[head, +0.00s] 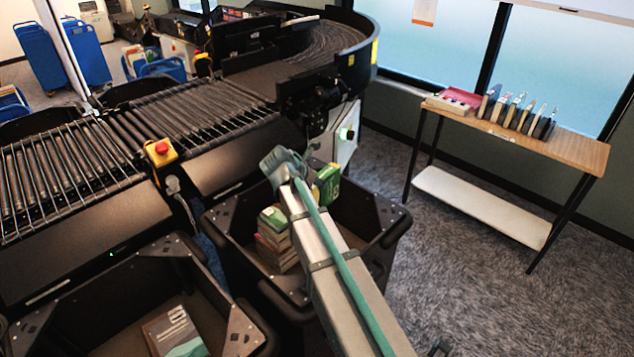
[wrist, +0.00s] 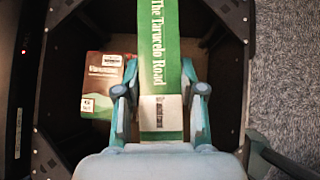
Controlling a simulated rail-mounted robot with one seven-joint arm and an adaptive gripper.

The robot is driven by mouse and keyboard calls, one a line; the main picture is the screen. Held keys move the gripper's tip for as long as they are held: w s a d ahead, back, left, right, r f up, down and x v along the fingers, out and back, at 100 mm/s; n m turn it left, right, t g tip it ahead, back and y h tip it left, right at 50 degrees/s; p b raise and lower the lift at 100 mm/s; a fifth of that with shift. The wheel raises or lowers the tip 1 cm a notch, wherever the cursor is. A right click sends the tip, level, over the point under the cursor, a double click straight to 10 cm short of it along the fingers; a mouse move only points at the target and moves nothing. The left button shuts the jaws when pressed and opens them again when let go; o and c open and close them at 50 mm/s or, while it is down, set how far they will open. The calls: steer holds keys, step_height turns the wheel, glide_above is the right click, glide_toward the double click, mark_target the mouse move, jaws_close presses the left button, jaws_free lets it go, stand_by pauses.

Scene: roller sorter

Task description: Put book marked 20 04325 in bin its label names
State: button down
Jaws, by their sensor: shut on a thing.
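My gripper (wrist: 160,85) is shut on a green book (wrist: 164,55), one finger on each side. Its spine reads "The Tarucelo Road", and a white label (wrist: 160,113) near my palm is too small to read. In the head view the green book (head: 327,184) shows beside the end of my arm, over the right black bin (head: 222,216); the fingers are hidden there. The wrist view shows the book above the bin's opening. Inside that bin, a stack of books (head: 272,240) stands on the left; its brown and green top cover (wrist: 103,80) shows left of my gripper. No bin label is readable.
A left black bin (head: 236,338) holds a flat book (head: 175,335). A roller conveyor (head: 110,140) with a red stop button (head: 161,149) runs behind the bins. A wooden table (head: 560,148) with several upright books stands at right. Carpet (head: 460,270) between is clear.

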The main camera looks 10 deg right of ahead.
steer(key=shift+d+f+b, duration=0.1)
steer(key=shift+f+b, duration=5.1)
steer(key=shift+f, duration=0.75)
steer(key=c, duration=0.6)
jaws_free()
steer(key=v, duration=1.2)
steer(key=shift+w, duration=0.1)
